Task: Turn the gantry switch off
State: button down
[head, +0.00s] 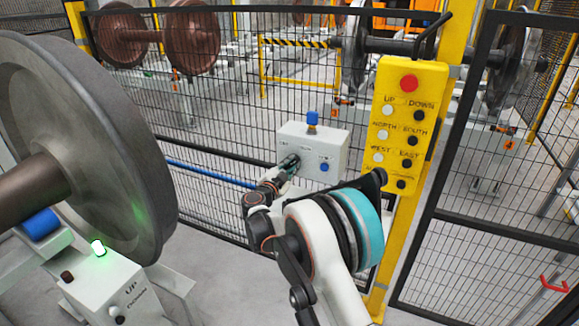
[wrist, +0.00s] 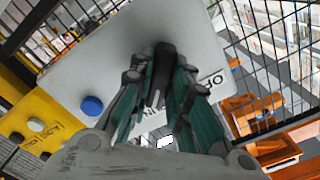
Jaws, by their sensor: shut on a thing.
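A white switch box (head: 318,140) hangs on the mesh fence in the head view, with a blue lamp (head: 312,118) on top and a blue button (head: 324,167) at its lower right. In the wrist view the box face (wrist: 120,60) fills the upper middle, with the blue button (wrist: 92,106) at left. My gripper (head: 288,163) reaches the box's lower left. In the wrist view my gripper (wrist: 162,85) is shut on a dark switch knob (wrist: 165,50), which the fingers partly hide. Its labels are partly covered, and I cannot tell its setting.
A yellow control panel (head: 408,120) with a red button stands just right of the box; my arm passes close to its lower end. A large wheelset (head: 90,130) and a small white UP box (head: 105,290) with a lit green lamp are at left.

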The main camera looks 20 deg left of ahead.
jog(key=n+b, duration=0.1)
jog(key=n, duration=0.3)
jog(key=n+b, duration=0.1)
jog(key=n, duration=0.3)
jog(key=shift+n, duration=0.3)
jog(key=n+b, duration=0.1)
jog(key=n, duration=0.3)
jog(key=shift+n, duration=0.3)
jog(key=n, duration=0.4)
jog(key=shift+n, duration=0.3)
jog(key=shift+r, duration=0.1)
jog(key=c, duration=1.5)
grip_release()
